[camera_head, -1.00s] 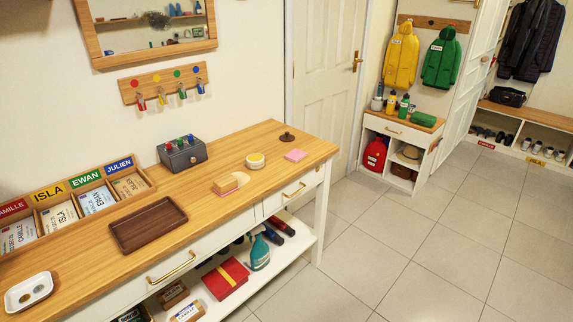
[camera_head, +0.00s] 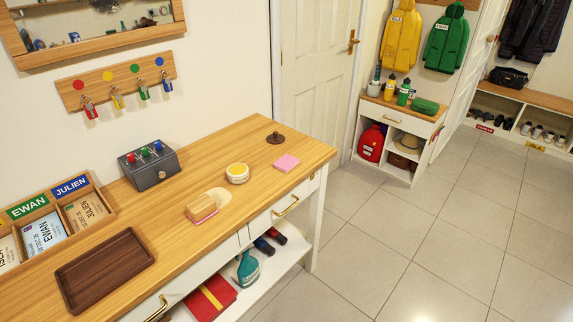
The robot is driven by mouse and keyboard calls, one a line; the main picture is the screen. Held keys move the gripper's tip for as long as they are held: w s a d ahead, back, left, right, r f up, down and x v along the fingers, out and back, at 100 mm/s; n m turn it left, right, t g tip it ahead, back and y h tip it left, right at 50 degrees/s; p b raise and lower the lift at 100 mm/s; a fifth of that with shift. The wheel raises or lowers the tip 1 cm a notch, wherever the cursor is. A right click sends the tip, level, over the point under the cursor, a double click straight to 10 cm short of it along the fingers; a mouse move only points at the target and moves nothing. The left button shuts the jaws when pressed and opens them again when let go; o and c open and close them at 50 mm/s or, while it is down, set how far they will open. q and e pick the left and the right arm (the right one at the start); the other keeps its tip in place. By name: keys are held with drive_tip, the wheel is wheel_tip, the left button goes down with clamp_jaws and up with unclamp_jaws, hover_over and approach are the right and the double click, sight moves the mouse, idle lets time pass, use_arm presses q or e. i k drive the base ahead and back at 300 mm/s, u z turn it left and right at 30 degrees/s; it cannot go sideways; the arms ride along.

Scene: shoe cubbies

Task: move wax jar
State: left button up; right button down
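A small round jar with a yellow lid and pale sides, which looks like the wax jar (camera_head: 237,173), stands upright on the wooden table top (camera_head: 225,140). Neither of my grippers shows in the head view.
A dark brown tray (camera_head: 104,268) lies at the left front. A grey box with coloured knobs (camera_head: 150,166) stands near the wall. Name-labelled compartments (camera_head: 45,225) fill the left end. The lower shelf (camera_head: 270,262) holds bottles and a red box. The tiled floor at right is clear.

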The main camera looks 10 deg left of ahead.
sight(238, 174)
drive_tip(key=u, duration=0.2)
drive_tip(key=i, duration=0.75)
drive_tip(key=u, duration=0.55)
